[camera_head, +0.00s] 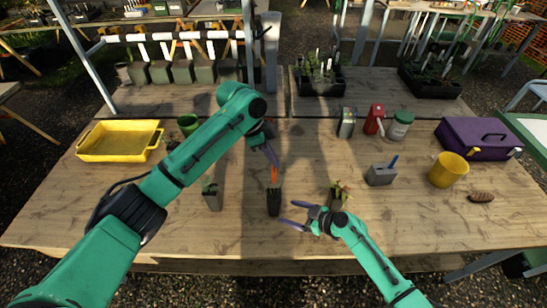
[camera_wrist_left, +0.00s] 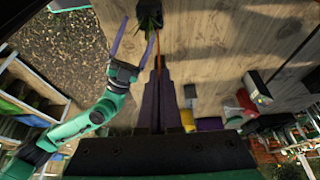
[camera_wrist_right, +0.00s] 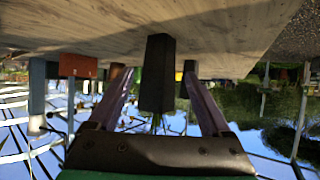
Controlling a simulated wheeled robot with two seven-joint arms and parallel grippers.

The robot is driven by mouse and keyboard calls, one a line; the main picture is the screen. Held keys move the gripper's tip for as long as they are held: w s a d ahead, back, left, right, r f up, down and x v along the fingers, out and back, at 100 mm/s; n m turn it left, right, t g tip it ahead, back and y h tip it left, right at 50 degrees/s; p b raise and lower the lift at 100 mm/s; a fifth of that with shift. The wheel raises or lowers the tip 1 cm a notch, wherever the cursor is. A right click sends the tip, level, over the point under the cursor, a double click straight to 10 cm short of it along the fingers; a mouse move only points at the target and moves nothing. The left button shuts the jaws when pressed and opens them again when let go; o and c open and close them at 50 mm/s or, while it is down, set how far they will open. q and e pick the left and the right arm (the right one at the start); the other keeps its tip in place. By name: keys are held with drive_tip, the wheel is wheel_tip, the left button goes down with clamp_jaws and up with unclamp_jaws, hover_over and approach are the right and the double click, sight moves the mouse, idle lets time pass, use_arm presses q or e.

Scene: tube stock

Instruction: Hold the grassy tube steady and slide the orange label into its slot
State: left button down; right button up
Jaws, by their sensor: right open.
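The grassy tube (camera_head: 274,204) is a dark, tapered tube standing upright at the table's front middle. It also shows upside down in the right wrist view (camera_wrist_right: 157,72) and at the top of the left wrist view (camera_wrist_left: 150,13). My left gripper (camera_head: 276,161) is above it, shut on the orange label (camera_head: 274,174). The thin label (camera_wrist_left: 157,50) points from the fingertips to the tube's top; whether its tip is inside the slot is hidden. My right gripper (camera_head: 287,212) is open, low and to the right of the tube, with its fingers on either side of the tube's line.
A grey tube (camera_head: 213,199) stands to the left and another planted tube (camera_head: 335,201) behind the right gripper. A grey holder (camera_head: 381,176), yellow bucket (camera_head: 449,170) and purple box (camera_head: 478,138) are at right. A yellow tray (camera_head: 118,155) is at left.

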sight(276, 208)
drive_tip(key=x, duration=0.7)
drive_tip(key=shift+a, duration=0.1)
drive_tip(key=c, duration=0.6)
drive_tip(key=shift+c, duration=0.2)
use_arm(q)
drive_tip(key=shift+f, duration=0.15)
drive_tip(key=shift+f, duration=1.4)
